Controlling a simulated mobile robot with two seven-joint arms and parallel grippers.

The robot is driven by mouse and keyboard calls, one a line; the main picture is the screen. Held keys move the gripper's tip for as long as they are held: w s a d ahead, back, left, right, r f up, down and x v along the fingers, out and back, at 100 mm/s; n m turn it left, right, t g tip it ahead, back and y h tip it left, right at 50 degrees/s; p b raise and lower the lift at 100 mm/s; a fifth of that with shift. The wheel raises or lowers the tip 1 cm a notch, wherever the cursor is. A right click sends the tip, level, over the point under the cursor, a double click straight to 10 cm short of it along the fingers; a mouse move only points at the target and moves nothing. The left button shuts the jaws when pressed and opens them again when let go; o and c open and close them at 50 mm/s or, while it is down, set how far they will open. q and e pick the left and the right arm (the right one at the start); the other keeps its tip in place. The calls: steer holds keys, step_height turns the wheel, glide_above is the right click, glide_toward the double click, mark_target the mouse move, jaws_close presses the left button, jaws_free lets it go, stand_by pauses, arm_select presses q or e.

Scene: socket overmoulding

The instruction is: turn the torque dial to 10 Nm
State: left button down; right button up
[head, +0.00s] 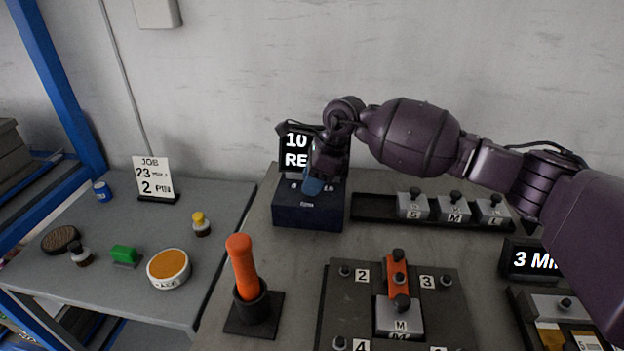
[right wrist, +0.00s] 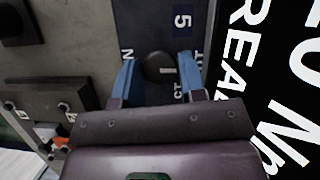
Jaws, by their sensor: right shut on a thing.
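In the head view, my right gripper (head: 314,184) reaches down onto the dark blue torque box (head: 308,216) and hides the dial. The black display (head: 294,150) behind it starts with "10" and "RE" in the head view; the wrist view shows more letters, "REA". My left gripper is not in view.
A rack with blocks marked S, M and L (head: 454,211) stands right of the box. An orange-handled tool (head: 243,270) stands upright in a holder in front. A dark fixture plate (head: 450,318) holds an M block. A job sign (head: 153,179) stands on the left table.

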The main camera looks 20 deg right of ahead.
steer(key=o, duration=0.9)
steer(key=shift+d+r, duration=0.2)
steer(key=shift+r, duration=0.35)
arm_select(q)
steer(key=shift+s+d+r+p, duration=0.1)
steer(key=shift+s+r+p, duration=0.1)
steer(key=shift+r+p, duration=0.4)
arm_select(e)
steer(key=v, duration=0.9)
steer(key=shift+s+d+r, duration=0.1)
steer(key=shift+d+r, duration=0.05)
steer(key=shift+r, duration=0.2)
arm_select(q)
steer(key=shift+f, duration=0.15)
